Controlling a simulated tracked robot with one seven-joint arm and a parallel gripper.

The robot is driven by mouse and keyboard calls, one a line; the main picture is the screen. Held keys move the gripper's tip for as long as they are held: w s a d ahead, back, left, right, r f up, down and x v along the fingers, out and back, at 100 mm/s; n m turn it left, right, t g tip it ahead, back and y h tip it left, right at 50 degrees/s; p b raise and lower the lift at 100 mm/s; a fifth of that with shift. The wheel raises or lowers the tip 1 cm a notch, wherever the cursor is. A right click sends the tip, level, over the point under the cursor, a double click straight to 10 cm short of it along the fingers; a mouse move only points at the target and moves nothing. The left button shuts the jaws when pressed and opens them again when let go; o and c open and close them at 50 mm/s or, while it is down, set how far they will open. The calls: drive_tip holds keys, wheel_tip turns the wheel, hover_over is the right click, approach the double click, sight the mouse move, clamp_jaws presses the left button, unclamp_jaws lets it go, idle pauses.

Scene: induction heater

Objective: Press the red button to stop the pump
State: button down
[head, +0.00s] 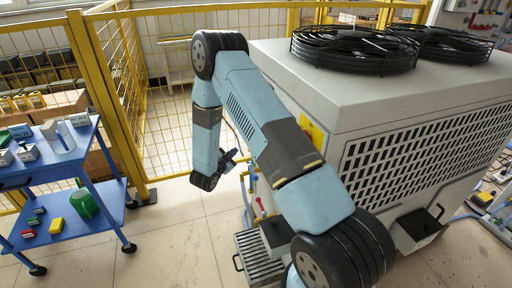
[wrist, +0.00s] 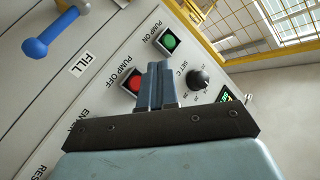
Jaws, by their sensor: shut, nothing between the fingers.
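The red button (wrist: 135,82) sits on a light panel in the wrist view, in a dark square housing beside the "PUMP OFF" label. My gripper (wrist: 157,68) is shut and empty. In the picture its fingertips are just right of the red button; I cannot tell whether they touch the panel. The green button (wrist: 168,41) by the "PUMP ON" label is just beyond the fingertips. In the head view my gripper (head: 230,157) is in front of the left side of the large grey machine (head: 300,75). The buttons are hidden there.
A black knob (wrist: 198,79) is right of the fingers, and a blue-handled lever (wrist: 50,32) is at upper left of the panel. A blue cart (head: 75,160) with small items stands at left. A yellow fence (head: 150,90) runs behind. Open floor lies between cart and machine.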

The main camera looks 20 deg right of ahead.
drive_tip(key=d, duration=0.7)
drive_tip(key=shift+d, duration=0.35)
idle(1.9)
drive_tip(key=shift+d, duration=0.4)
drive_tip(key=shift+d+r, duration=0.1)
drive_tip(key=shift+d, duration=0.45)
idle(0.9)
drive_tip(key=shift+a, duration=0.95)
drive_tip(key=shift+a, duration=0.1)
drive_tip(key=shift+a, duration=2.4)
